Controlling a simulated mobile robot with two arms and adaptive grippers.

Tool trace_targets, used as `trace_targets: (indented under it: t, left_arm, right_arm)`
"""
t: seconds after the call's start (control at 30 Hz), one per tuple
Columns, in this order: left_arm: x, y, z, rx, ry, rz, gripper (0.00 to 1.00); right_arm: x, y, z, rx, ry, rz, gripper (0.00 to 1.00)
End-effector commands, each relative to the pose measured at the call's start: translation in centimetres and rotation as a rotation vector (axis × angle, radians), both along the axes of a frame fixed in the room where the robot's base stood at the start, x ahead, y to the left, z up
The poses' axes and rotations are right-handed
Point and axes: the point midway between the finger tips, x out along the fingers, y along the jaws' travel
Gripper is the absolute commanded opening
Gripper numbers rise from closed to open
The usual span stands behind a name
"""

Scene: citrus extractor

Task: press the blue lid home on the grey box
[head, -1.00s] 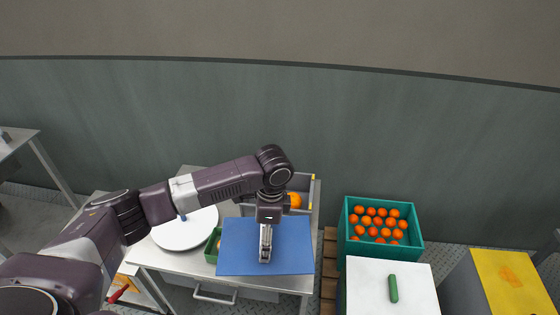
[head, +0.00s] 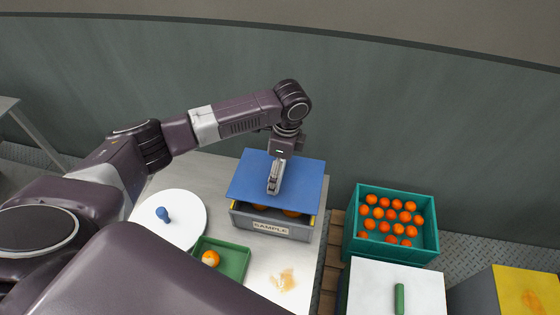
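The blue lid (head: 246,178) is a flat panel over the grey box (head: 300,233), which carries a SAMPLE label and stands on the table. My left gripper (head: 273,190) is at the middle of the lid and appears shut on it; the part it grips is hidden by the fingers. Oranges (head: 291,213) show inside the box below the lid's front edge, so a gap is open there. The lid's back edge reaches past the box's visible part, and the box's back rim is hidden. My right gripper is not in view.
The metal table (head: 310,278) has an orange stain at its front. A white disc (head: 185,232) with a blue knob and a green tray (head: 236,257) with an orange lie left of the box. A teal crate (head: 362,249) of oranges stands to the right.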

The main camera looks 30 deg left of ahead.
Motion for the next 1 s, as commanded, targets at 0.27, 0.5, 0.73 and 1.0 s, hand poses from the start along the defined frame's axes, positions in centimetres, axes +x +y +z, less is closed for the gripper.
trace_targets:
  t: [0.27,0.5,0.73,1.0]
  left_arm:
    - [0.0,0.0,0.0,0.000,0.000,0.001,0.60]
    - [0.0,0.0,-0.9,0.000,0.001,0.001,0.60]
    - [-0.1,0.0,-2.9,0.001,0.002,0.001,0.60]
    - [0.0,0.0,-4.6,0.001,0.001,0.001,0.60]
  right_arm:
    - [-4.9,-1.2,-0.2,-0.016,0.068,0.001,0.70]
    - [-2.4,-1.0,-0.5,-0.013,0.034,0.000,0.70]
    - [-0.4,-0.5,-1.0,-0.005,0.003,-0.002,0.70]
    - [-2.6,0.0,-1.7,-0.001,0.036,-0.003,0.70]
